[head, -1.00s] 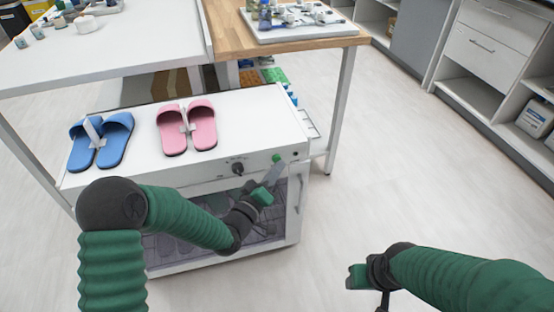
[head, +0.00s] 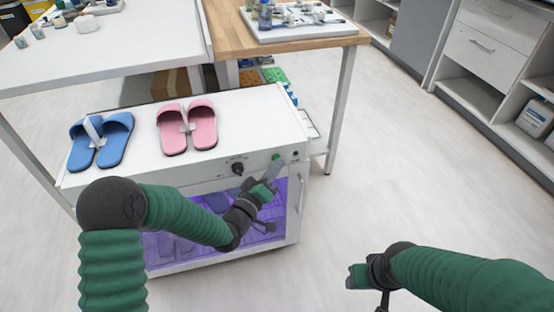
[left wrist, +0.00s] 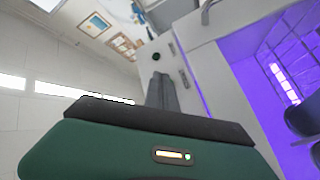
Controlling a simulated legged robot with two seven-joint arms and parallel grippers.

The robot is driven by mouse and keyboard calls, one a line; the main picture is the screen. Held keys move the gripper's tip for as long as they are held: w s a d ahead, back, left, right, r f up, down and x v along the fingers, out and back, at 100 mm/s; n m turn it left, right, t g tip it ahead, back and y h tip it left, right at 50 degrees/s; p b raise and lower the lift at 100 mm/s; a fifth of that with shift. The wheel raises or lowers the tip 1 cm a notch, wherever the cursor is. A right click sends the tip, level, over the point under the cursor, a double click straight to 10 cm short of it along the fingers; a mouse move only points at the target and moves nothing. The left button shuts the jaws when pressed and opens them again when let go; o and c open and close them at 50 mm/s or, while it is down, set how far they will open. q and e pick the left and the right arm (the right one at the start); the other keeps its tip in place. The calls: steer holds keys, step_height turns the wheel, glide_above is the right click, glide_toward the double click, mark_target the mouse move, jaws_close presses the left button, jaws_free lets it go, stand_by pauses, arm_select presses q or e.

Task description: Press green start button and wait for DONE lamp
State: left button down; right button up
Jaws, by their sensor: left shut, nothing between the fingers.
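The white cabinet (head: 215,175) has a front panel with a black knob (head: 238,169) and a green start button (head: 276,156) near its right end. A small dark round spot (head: 295,154), perhaps the DONE lamp, sits right of the button and does not glow. A dark round spot also shows in the left wrist view (left wrist: 156,57). My left gripper (head: 276,165) is shut and empty, its tips at the green button; I cannot tell if they touch it. In the left wrist view its fingers (left wrist: 161,88) point at the panel. My right gripper (head: 357,276) hangs over the floor, away from the cabinet.
Purple light fills the cabinet behind its glass door (head: 225,220), with slippers inside. Blue slippers (head: 115,135) and pink slippers (head: 203,125) lie on top. A table (head: 110,65) stands behind. The floor at the right (head: 400,170) is clear.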

arm_select(q)
steer(key=shift+s, duration=0.1)
steer(key=shift+s+d, duration=0.25)
steer(key=shift+s, duration=0.45)
steer(key=s, duration=0.1)
steer(key=s+d, duration=0.1)
steer(key=s, duration=0.1)
steer(key=s+p, duration=0.1)
steer(key=shift+s+d, duration=0.3)
steer(key=shift+s, duration=0.1)
stand_by(0.6)
